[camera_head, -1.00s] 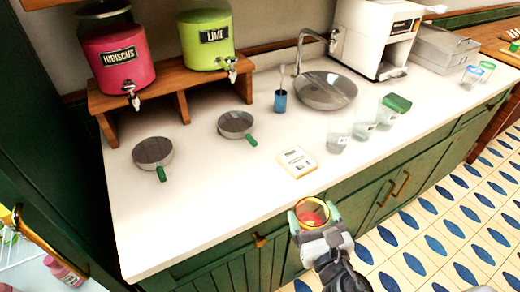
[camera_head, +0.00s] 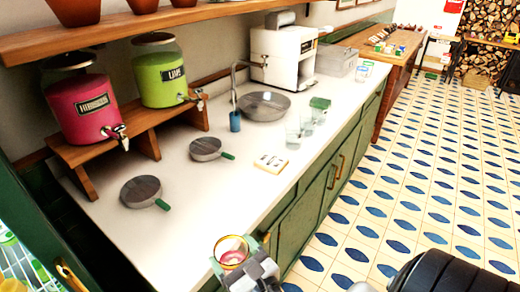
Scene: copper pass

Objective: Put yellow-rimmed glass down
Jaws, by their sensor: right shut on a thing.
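The yellow-rimmed glass (camera_head: 231,246) is at the bottom of the head view, with something pinkish-red showing inside it. My right gripper (camera_head: 233,258) is shut on this glass and holds it upright or nearly so, by the front edge of the white counter (camera_head: 215,190). I cannot tell whether the glass is over the counter or just off its edge. The fingers are partly hidden by the glass and the wrist. My left gripper is not in view.
Two grey pans (camera_head: 145,192) (camera_head: 206,149) with green handles lie on the counter. The hibiscus dispenser (camera_head: 83,108) and lime dispenser (camera_head: 161,79) stand on a wooden riser. Clear glasses (camera_head: 293,132), a small card (camera_head: 270,163) and a round sink (camera_head: 264,105) lie beyond. The near counter is bare.

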